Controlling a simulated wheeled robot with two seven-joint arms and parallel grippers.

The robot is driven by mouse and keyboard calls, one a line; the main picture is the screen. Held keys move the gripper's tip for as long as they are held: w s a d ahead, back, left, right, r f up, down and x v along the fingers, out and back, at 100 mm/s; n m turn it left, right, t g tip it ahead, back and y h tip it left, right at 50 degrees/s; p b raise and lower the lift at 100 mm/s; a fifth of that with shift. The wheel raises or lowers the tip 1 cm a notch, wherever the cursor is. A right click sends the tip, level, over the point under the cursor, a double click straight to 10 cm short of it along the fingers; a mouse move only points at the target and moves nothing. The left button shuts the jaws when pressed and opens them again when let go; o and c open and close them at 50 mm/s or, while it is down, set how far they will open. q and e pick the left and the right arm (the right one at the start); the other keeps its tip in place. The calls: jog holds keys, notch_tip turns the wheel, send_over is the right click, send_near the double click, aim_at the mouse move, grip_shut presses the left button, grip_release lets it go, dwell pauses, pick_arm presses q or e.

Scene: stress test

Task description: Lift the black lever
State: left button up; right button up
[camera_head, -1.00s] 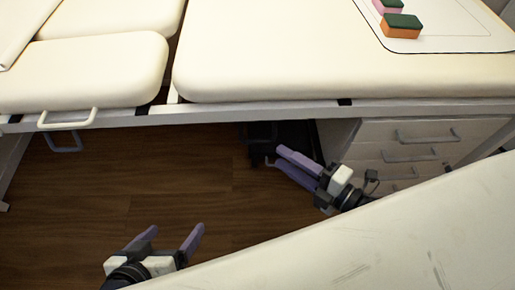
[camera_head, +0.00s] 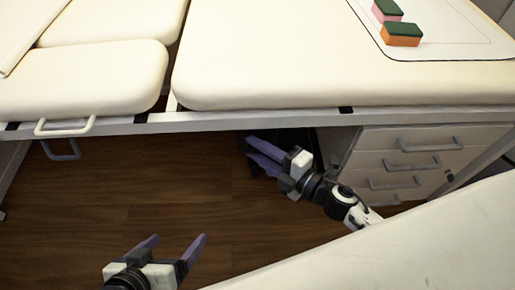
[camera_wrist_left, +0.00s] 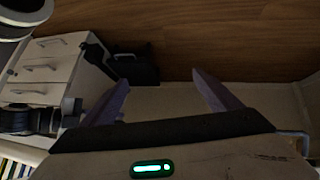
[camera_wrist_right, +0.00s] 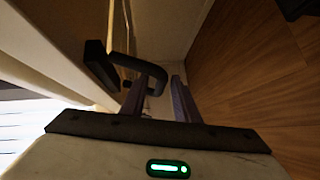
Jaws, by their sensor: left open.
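The black lever (camera_wrist_right: 135,68) is a bent dark bar in the right wrist view, under the bed. My right gripper (camera_wrist_right: 158,88) is open, with the lever's bent end close by its fingertips; I cannot tell whether they touch. In the head view my right gripper (camera_head: 250,150) reaches under the bed's edge, and the lever cannot be made out behind it. My left gripper (camera_head: 178,238) is open and empty above the floor at the lower left. Its fingers also show apart in the left wrist view (camera_wrist_left: 161,80).
The cream bed (camera_head: 330,60) spans the top, with a metal handle (camera_head: 64,130) at left. A drawer cabinet (camera_head: 425,150) stands right of my right arm. A dark box-like thing (camera_wrist_left: 135,68) is on the floor. The wooden floor (camera_head: 120,195) is clear at left.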

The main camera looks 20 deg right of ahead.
grip_shut()
jog(key=shift+r, duration=0.1)
jog(key=shift+r+p, duration=0.1)
jog(key=shift+p, duration=0.55)
jog(key=s+r+m+g+p, duration=0.1)
jog(key=g+p, duration=0.1)
jog(key=p, duration=0.6)
jog(key=s+r+m+g+p, duration=0.1)
jog(key=p, duration=0.6)
jog(key=r+m+g+p, duration=0.1)
jog(key=m+g+p, duration=0.1)
jog(key=p, duration=0.6)
jog(key=shift+s+a+r+g+h+p, duration=0.2)
jog(key=shift+s+a+g+h+p, duration=0.1)
jog(key=shift+s+h+p, duration=0.1)
pick_arm(q)
jog(key=s+a+r+y+p, duration=0.1)
jog(key=a+r+p, duration=0.1)
jog(key=r, duration=0.7)
jog(key=s+a+r+n+t+y+p, duration=0.1)
jog(key=a+r, duration=0.3)
jog(key=r, duration=0.4)
jog(key=shift+s+a+r+p, duration=0.15)
jog(key=shift+s+r+p, duration=0.25)
jog(key=shift+p, duration=0.1)
pick_arm(e)
jog(key=shift+s+a+r+m+g, duration=0.15)
jog(key=shift+s+m+g, duration=0.1)
jog(key=shift+m+g, duration=0.5)
jog(key=shift+g, duration=0.25)
